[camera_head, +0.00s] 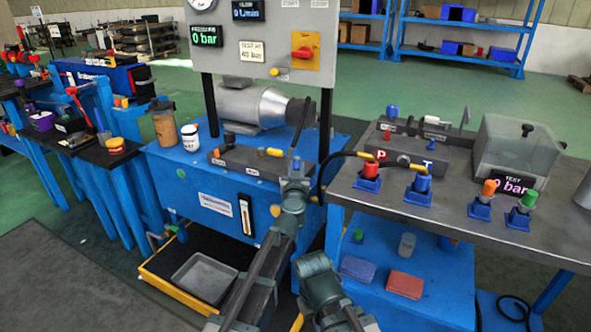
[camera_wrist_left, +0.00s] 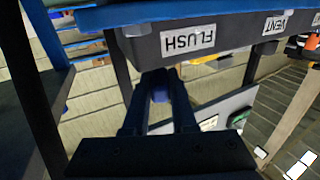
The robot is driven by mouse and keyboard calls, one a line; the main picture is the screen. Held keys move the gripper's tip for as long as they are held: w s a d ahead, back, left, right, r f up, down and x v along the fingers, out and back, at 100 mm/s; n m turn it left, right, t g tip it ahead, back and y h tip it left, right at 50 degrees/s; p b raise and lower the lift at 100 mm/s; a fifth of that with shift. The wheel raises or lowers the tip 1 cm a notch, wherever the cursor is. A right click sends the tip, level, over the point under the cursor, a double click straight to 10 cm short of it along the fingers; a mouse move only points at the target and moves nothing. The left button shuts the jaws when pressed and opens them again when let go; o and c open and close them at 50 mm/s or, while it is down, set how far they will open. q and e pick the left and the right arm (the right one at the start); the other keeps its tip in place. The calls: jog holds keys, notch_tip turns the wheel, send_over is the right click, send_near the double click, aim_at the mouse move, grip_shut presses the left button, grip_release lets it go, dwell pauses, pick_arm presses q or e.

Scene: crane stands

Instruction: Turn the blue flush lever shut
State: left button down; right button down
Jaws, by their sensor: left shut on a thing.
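The blue flush lever (camera_wrist_left: 160,89) shows in the left wrist view between the two fingers of my left gripper (camera_wrist_left: 160,82), below the dark block with the white FLUSH label (camera_wrist_left: 188,40). The fingers are shut on the lever and hide part of it. In the head view, my left gripper (camera_head: 296,168) is at the right end of the dark valve block (camera_head: 240,158) on the blue bench. The lever's exact angle cannot be told.
A VENT label (camera_wrist_left: 277,24) is further right on the block. A gauge panel (camera_head: 262,35) stands above the bench on dark posts. A black hose (camera_head: 335,160) runs close to the right of my left gripper. A grey-topped bench (camera_head: 440,230) with colored couplings stands at right.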

pick_arm(q)
jog(key=shift+d+n+y, duration=0.35)
jog(key=shift+n+y, duration=0.15)
jog(key=shift+y, duration=0.3)
jog(key=c, duration=0.7)
grip_release()
jog(key=shift+s, duration=0.1)
